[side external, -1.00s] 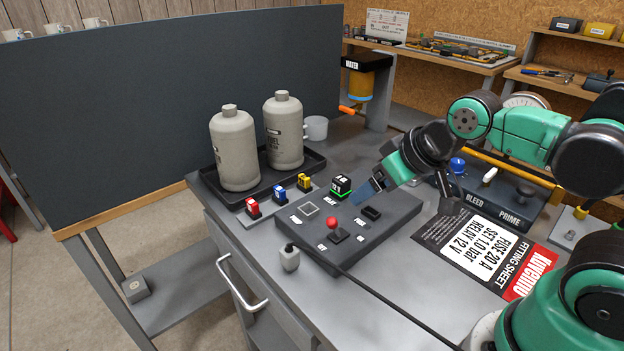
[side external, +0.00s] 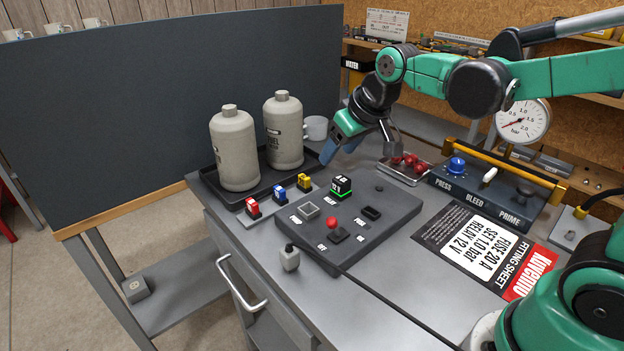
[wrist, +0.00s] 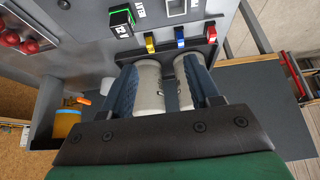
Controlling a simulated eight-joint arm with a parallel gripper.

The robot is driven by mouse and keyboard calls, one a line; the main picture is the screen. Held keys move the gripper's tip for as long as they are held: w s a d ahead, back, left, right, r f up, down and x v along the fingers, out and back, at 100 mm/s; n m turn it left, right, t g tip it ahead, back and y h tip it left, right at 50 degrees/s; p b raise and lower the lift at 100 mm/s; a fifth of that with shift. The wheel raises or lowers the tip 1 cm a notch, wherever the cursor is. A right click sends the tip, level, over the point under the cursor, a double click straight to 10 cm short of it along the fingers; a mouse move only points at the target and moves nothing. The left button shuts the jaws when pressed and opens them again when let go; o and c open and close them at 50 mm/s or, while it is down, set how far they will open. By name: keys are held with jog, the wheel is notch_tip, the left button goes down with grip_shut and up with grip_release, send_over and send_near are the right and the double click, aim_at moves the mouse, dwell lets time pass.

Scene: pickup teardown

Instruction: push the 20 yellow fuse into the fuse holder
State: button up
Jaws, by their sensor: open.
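The yellow fuse (side external: 304,182) stands upright at the right end of a grey rack, beside a blue fuse (side external: 279,195) and a red fuse (side external: 253,208). A dark board (side external: 400,204) carries a black slotted block (side external: 372,212), a grey square frame (side external: 308,209) and a red-knobbed lever (side external: 332,223); I cannot tell for sure which part is the fuse holder. My gripper (side external: 327,154) is open and empty, raised behind the rack. In the wrist view, the yellow fuse (wrist: 150,44) shows just past the fingertips, between their lines.
Two grey bottles (side external: 234,148) (side external: 284,130) stand in a black tray left of my gripper. A black relay cube with a green edge (side external: 341,186) stands on the board near the yellow fuse. A tray of red balls (side external: 405,168) and a pump panel (side external: 490,190) lie to the right.

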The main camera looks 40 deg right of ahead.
jog(key=w+d+f, duration=0.1)
jog(key=w+f, duration=0.1)
jog(key=w, duration=0.3)
jog(key=g, duration=0.1)
send_over(304, 176)
jog(key=s, duration=0.3)
notch_tip(304, 176, down, 5)
jog(key=shift+x, duration=3.2)
jog(key=c, duration=0.8)
